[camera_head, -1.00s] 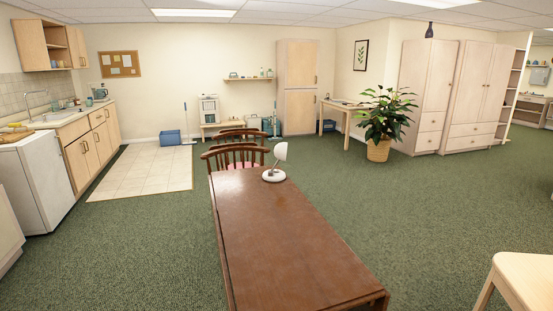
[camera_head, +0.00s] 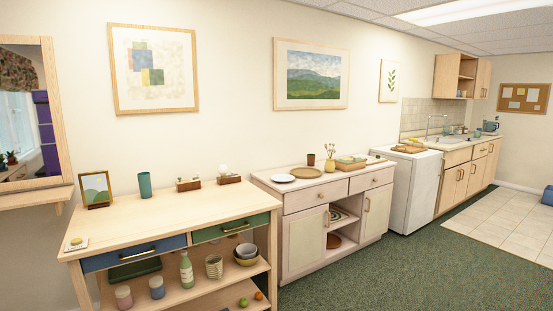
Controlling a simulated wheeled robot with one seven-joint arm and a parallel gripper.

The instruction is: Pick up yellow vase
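A small yellowish vase (camera_head: 330,165) with thin sprigs in it stands upright on the whitewashed sideboard (camera_head: 303,200), near the wall and below the landscape picture. It is small in the view, so its exact colour and shape are hard to tell. My gripper is not in view.
A dark brown cup (camera_head: 311,159), a white plate (camera_head: 283,178), a round wooden plate (camera_head: 306,172) and a tray (camera_head: 350,163) share the sideboard top. A wooden console (camera_head: 170,216) stands close at left. Green carpet (camera_head: 400,270) is clear at right.

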